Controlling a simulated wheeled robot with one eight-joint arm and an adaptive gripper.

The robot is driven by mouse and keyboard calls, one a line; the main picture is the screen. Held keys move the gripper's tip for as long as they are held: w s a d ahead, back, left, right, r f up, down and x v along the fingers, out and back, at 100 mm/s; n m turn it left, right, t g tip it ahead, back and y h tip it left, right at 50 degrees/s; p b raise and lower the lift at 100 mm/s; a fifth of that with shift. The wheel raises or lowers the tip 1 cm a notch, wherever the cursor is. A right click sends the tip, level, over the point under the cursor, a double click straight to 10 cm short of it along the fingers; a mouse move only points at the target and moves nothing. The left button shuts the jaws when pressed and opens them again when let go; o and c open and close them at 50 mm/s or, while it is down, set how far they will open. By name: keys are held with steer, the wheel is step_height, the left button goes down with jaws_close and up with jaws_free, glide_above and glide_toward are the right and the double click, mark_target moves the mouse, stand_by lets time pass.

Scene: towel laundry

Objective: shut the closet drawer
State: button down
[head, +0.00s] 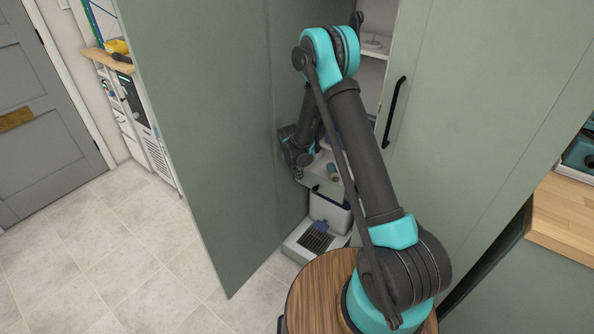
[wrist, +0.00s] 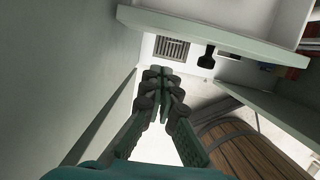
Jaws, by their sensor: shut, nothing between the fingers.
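The open left closet door (head: 205,130) stands close to my gripper's left. The right door (head: 470,130), with a black handle (head: 393,112), is to the right of my arm. A white bin (head: 330,212) and a grilled box (head: 316,241) stand low in the closet. Tiled floor (head: 110,250) is clear at left.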

mark_target(304, 171)
steer(key=shift+w+d+r, duration=0.1)
steer(key=shift+w+d, duration=0.5)
steer(key=shift+w, duration=0.15)
steer(key=shift+w+d+r, duration=0.1)
steer(key=shift+w+d, duration=0.45)
steer(key=shift+w, duration=0.2)
steer(key=w+d, duration=0.3)
steer(key=w, duration=0.1)
steer(key=w+d, duration=0.4)
steer(key=w, duration=0.1)
steer(key=w+d, duration=0.3)
steer(key=w, duration=0.2)
steer(key=shift+w+d, duration=0.25)
